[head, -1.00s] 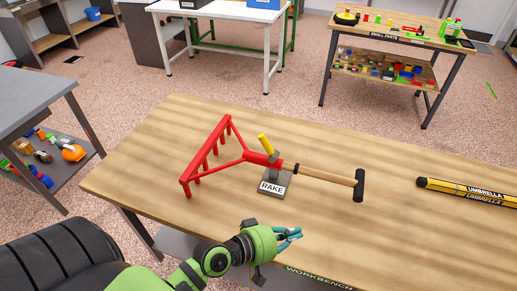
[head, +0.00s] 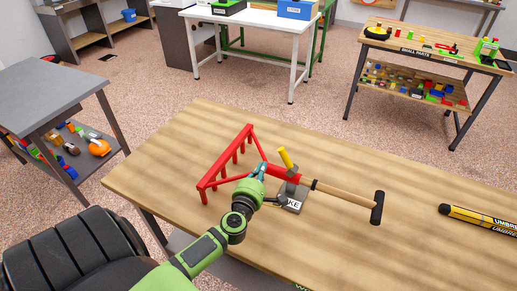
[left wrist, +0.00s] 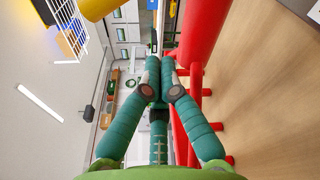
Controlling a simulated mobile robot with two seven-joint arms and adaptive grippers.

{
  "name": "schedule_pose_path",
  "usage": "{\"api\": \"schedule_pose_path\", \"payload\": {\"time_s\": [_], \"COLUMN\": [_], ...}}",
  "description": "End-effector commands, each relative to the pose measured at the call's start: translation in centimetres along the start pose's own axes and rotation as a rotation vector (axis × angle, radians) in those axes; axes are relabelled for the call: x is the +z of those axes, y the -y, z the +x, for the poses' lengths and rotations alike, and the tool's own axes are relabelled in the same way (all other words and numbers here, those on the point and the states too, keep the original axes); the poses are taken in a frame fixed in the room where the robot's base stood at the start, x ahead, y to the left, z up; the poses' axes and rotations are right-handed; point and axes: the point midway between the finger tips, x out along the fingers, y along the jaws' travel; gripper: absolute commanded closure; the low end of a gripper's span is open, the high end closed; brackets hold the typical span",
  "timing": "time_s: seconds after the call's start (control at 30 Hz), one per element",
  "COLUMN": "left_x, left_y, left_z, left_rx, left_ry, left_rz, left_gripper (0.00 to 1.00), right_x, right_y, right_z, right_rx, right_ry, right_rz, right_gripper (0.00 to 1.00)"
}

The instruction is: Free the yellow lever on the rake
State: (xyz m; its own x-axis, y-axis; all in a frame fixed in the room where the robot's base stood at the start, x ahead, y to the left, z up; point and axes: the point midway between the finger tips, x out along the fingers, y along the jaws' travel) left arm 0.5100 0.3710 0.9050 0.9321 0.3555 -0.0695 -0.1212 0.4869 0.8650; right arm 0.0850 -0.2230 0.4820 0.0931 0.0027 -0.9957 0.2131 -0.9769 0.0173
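The rake (head: 340,192) lies along the workbench with a red toothed head at left and a wooden handle ending in a black grip at right. A grey stand labelled RAKE (head: 291,202) supports it. The yellow lever (head: 286,158) sticks up, tilted, from the red socket above the stand. In the left wrist view, a yellow piece, likely the lever (left wrist: 100,8), shows at the top left edge. My left gripper (head: 262,170) is beside the red socket, left of the lever. Its teal fingers (left wrist: 160,68) meet with nothing visible between them; contact with the red part is unclear. My right gripper is out of view.
The wooden bench top (head: 340,250) is clear in front of the rake. A grey table (head: 60,95) stands at left; a white table (head: 250,18) and a small parts table (head: 430,45) stand behind.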

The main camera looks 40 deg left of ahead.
Motion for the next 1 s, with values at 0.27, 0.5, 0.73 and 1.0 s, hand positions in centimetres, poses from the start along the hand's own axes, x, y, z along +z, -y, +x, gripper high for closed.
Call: {"api": "schedule_pose_path", "payload": {"time_s": [0.27,0.5,0.73,1.0], "left_x": [1.9,3.7,3.8,4.0], "left_y": [-0.3,0.0,0.1,0.0], "left_z": [3.3,2.5,2.5,2.6], "left_rx": [-0.003,-0.002,-0.001,0.000], "left_ry": [0.003,0.002,0.002,0.002], "left_rz": [-0.002,0.001,0.002,0.010], "left_gripper": [1.00,1.00,1.00,1.00], "right_x": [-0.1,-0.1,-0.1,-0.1], "right_y": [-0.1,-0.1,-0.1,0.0], "right_z": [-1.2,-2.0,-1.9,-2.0], "right_rx": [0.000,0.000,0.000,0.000], "right_ry": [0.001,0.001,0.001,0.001], "right_rz": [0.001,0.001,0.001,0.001], "right_gripper": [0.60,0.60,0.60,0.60]}}
